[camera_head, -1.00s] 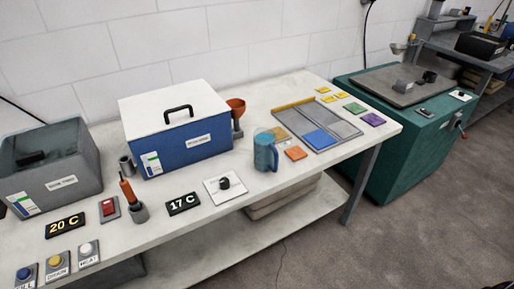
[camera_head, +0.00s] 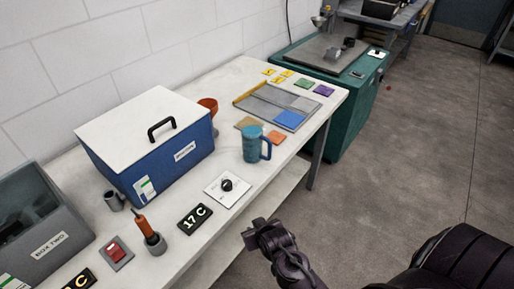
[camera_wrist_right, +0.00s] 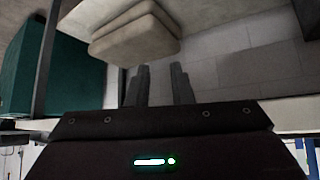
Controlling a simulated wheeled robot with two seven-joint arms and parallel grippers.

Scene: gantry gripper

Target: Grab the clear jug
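The jug (camera_head: 253,145) stands upright on the white table, near its front edge. It looks blue-teal, with a paler upper part and a handle on its right side. My right gripper (camera_head: 263,232) is in front of the table in the head view, below the jug in the picture and well apart from it. In the right wrist view its two dark fingers (camera_wrist_right: 159,82) are spread with nothing between them. The jug cannot be made out in that view. My left gripper is not in view.
Left of the jug are a blue box with a white lid (camera_head: 150,145), a knob plate (camera_head: 226,188) and a 17 C display (camera_head: 194,217). A tray (camera_head: 284,105) and coloured tiles lie behind and right. A beige bundle (camera_wrist_right: 135,38) shows in the wrist view.

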